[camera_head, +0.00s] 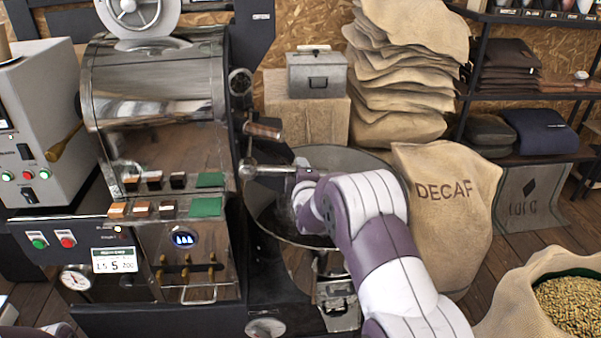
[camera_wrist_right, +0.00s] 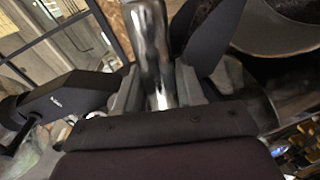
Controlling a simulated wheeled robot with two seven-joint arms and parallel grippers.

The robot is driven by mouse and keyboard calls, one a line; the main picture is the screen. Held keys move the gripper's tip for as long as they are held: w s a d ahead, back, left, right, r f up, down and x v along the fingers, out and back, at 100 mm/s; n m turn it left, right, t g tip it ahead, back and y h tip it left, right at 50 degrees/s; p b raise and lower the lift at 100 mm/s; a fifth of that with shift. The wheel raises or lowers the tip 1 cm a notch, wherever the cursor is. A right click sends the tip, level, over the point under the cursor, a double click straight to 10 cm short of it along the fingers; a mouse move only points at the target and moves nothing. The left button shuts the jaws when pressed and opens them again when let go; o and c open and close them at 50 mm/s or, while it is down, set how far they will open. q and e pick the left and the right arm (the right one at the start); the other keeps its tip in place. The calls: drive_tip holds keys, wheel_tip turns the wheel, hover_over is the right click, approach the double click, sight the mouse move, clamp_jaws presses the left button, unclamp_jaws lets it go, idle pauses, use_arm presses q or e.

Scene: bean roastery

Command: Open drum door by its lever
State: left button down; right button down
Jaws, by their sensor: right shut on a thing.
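The roaster's shiny metal drum (camera_head: 155,85) stands at the left of the head view. A metal lever (camera_head: 272,170) with a round ball end (camera_head: 247,169) sticks out to the right from its side. My right gripper (camera_head: 300,174) is shut on the lever near its right end, above the round cooling pan (camera_head: 265,205). In the right wrist view the shiny lever (camera_wrist_right: 153,50) runs between the two fingers (camera_wrist_right: 157,95). The drum door itself is not clearly visible, so I cannot tell how far it is open.
A wooden-handled part (camera_head: 262,130) juts out just above the lever. A grey metal box (camera_head: 317,73) sits on a wooden block (camera_head: 306,117) behind. The DECAF sack (camera_head: 445,215) stands close to my right arm. An open bean sack (camera_head: 535,305) is at lower right.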

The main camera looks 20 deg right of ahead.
drive_tip(key=shift+r, duration=0.1)
drive_tip(key=c, duration=0.8)
unclamp_jaws()
drive_tip(key=shift+s, duration=0.1)
drive_tip(key=v, duration=1.2)
drive_tip(key=shift+s+b, duration=0.3)
drive_tip(key=shift+b, duration=0.05)
